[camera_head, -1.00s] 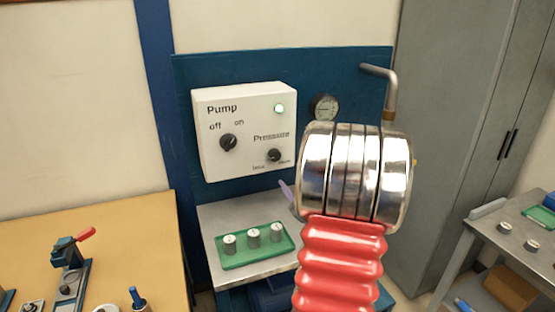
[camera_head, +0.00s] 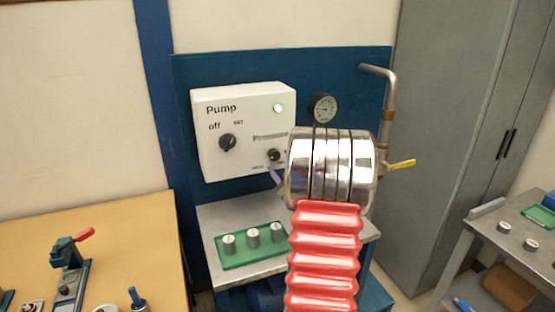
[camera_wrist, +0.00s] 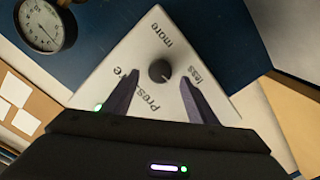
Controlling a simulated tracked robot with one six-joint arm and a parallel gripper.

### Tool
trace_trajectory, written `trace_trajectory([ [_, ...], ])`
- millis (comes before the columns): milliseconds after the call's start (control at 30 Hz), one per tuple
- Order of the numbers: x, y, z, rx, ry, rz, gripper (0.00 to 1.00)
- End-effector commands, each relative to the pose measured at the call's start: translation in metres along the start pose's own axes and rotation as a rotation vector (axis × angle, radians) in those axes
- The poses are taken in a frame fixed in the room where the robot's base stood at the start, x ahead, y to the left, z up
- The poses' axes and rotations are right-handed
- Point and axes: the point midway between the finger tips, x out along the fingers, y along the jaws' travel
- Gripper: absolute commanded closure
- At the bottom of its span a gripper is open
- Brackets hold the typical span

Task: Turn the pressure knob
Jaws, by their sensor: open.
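The pressure knob (camera_head: 274,155) is a small dark dial at the lower right of the white pump box (camera_head: 212,104). In the wrist view the knob (camera_wrist: 159,71) lies between and beyond my two dark fingers, near "less" and "more" labels. My gripper (camera_wrist: 157,90) is open, with the fingers apart on either side of the knob; I cannot tell whether they touch the box. In the head view one purple fingertip shows just below the knob, and my silver and red arm hides the rest of the gripper. The larger pump knob (camera_head: 227,142) sits left, under "off" and "on".
A green light (camera_head: 278,107) is lit on the box. A round gauge (camera_head: 323,108) and a pipe with a yellow lever (camera_head: 402,164) are at the right. A green tray (camera_head: 226,262) with three metal cylinders lies on the bench below. A wooden table (camera_head: 100,225) stands at the left.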

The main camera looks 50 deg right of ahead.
Motion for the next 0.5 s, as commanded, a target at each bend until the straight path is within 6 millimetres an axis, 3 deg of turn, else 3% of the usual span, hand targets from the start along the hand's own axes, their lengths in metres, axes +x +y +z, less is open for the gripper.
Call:
trace_trajectory([
  [200, 0.030, -0.001, 0.000, -0.001, 0.001, -0.001, 0.47],
  [500, 0.042, 0.000, 0.001, 0.000, -0.001, 0.000, 0.47],
])
